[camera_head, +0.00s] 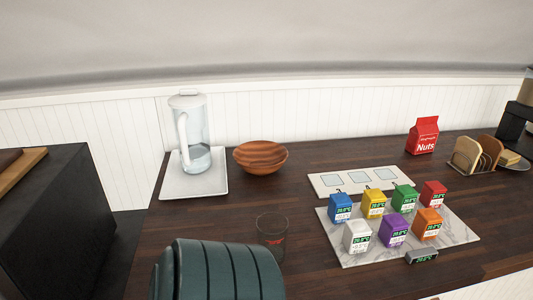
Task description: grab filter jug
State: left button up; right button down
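The filter jug (196,135) is a clear, tall pitcher with a white handle on its left side and a pale lid. It stands upright on a white square tray (207,187) at the back left of the dark wooden counter. Its lower part looks greyish.
A wooden bowl (260,157) stands just right of the jug. A clear glass (271,232) and a ribbed dark green object (217,272) are in front. Several coloured boxes stand on a marble board (455,235) at right. Dark cabinet (55,215) at left.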

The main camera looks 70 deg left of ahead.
aim_at(192, 128)
jog(key=l+u, duration=0.1)
jog(key=u, duration=0.8)
jog(key=k+l+u, duration=0.1)
jog(key=u, duration=0.8)
jog(key=k+u, duration=0.15)
jog(key=u, duration=0.3)
